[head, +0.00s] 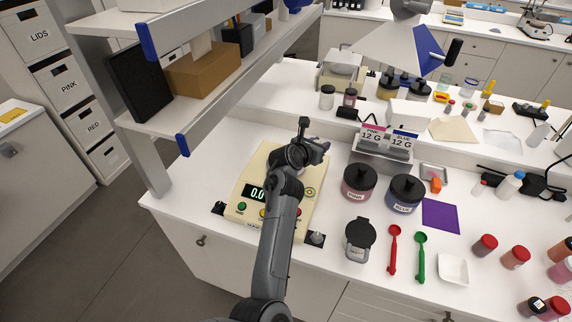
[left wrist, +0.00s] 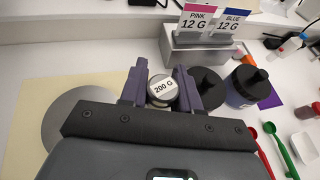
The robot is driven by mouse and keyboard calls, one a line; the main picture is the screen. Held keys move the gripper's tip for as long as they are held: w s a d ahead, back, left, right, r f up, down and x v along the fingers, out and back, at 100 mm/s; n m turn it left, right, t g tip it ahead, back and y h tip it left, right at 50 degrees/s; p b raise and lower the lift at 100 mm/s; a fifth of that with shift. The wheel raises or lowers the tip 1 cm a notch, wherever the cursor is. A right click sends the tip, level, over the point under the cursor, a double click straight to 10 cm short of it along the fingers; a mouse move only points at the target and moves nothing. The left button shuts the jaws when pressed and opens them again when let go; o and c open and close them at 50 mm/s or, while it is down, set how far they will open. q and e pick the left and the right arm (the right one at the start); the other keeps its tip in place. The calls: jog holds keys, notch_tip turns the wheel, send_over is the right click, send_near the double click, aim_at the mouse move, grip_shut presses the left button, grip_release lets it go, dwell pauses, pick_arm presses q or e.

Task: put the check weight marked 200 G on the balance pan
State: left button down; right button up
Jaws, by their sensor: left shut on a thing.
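The check weight (left wrist: 162,89), a small grey cylinder with a white 200 G label, is between the fingers of my left gripper (left wrist: 160,92) in the left wrist view. The fingers are shut on it. In the head view, my left gripper (head: 316,148) is over the back right part of the cream balance (head: 245,205); the weight cannot be made out there. The round metal balance pan (left wrist: 72,122) shows left of the weight in the left wrist view, partly covered by my gripper body. In the head view my arm hides most of the pan. My right gripper is not in view.
Right of the balance stand the dark-lidded pink jar (head: 359,183) and blue jar (head: 404,194), with the 12 G card stand (head: 384,157) behind. A shelf (head: 215,95) overhangs back left.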

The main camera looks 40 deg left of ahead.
pick_arm(q)
jog(key=s+a+f, duration=0.1)
jog(key=a+f, duration=0.1)
jog(key=a, duration=0.1)
jog(key=s+a+f, duration=0.1)
jog(key=a+f, duration=0.1)
jog(key=a, duration=0.2)
jog(key=s+a+f, duration=0.1)
jog(key=a+f, duration=0.1)
jog(key=a, duration=0.1)
jog(key=shift+s+a+f, duration=0.15)
jog(key=shift+a+f, duration=0.05)
jog(key=shift+f, duration=2)
jog(key=shift+f, duration=0.2)
jog(key=c, duration=0.8)
grip_release()
